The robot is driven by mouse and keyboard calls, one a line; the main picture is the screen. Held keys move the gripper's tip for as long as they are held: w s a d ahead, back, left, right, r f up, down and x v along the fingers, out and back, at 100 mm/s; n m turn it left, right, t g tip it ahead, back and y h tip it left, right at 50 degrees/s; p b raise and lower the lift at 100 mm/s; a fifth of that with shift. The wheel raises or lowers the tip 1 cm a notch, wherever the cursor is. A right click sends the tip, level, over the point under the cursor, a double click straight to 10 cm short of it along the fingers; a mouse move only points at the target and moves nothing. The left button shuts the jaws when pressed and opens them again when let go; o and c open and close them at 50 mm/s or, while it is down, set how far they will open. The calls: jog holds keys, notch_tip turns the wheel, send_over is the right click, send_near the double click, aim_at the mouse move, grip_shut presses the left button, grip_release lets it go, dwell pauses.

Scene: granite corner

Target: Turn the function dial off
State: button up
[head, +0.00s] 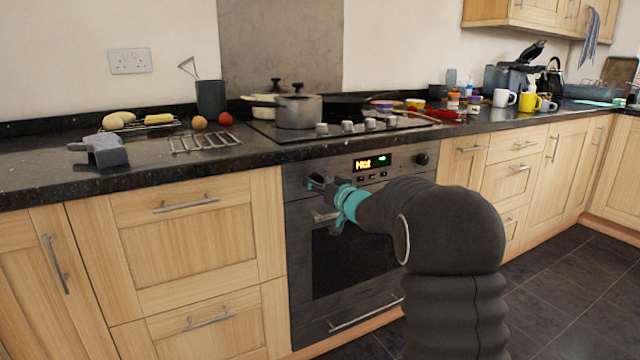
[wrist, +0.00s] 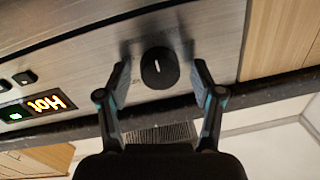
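The oven (head: 350,265) has a dark control panel with a lit display (head: 372,163) that reads "Hot" in orange, with a green sign beside it. A black round dial (wrist: 159,68) with a short white mark sits between my fingers in the wrist view, where the display (wrist: 45,104) appears upside down at the left. My gripper (head: 318,184) is at the left end of the panel in the head view and hides that dial there. In the wrist view my gripper (wrist: 160,75) is open around the dial, with a gap on each side. Another dial (head: 421,159) is at the panel's right end.
The worktop edge (head: 300,152) juts above the panel. The hob with a pot (head: 298,111) is above. The floor (head: 570,290) at the right is clear.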

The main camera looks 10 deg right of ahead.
jog(key=c, duration=1)
jog(key=shift+n, duration=0.3)
